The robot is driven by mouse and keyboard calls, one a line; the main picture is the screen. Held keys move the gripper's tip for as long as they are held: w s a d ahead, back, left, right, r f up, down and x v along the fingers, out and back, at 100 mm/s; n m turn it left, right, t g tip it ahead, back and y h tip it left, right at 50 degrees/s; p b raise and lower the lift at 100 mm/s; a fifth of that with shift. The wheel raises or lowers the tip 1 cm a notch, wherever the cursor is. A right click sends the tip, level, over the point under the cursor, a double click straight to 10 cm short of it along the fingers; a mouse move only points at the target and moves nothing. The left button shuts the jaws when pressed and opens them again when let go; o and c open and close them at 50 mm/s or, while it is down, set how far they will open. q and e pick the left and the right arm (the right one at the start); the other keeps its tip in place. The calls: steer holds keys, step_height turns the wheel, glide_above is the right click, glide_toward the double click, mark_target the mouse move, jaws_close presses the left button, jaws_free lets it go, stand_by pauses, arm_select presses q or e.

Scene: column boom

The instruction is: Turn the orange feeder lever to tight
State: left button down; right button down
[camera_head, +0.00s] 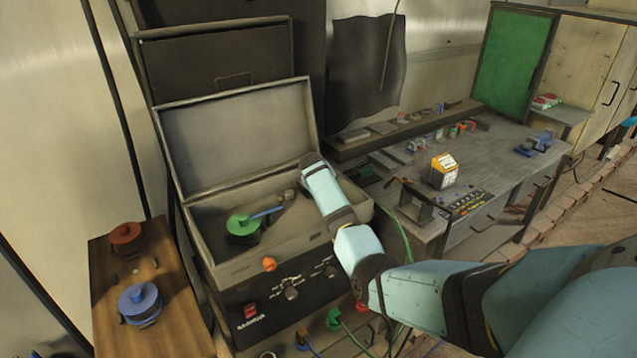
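A small orange knob-like piece (269,264) sits on the front of the open grey machine case (220,268), just above its black control panel. It is the only orange piece I see on the case; I cannot tell which way it is set, or whether it is the feeder lever. Inside the case lie a green spool (243,225) and a blue bar (266,213) beside it. A small grey part (290,195) shows near my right arm. That arm reaches in from the right over the case's right side. Its gripper is not distinguishable, hidden behind the forearm. My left gripper is out of view.
A wooden stand with a red spool (126,238) and a blue spool (140,303) is left of the case. The raised lid (240,135) stands behind. A grey workbench (500,150) with a yellow box (443,171) is at right. Cables hang by the case's right side.

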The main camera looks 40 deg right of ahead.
steer(key=shift+s+d, duration=0.15)
steer(key=shift+d, duration=0.1)
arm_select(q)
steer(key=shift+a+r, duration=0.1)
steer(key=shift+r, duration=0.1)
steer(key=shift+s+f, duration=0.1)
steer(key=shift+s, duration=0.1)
arm_select(e)
steer(key=shift+s+d, duration=0.1)
arm_select(q)
steer(key=shift+p, duration=0.3)
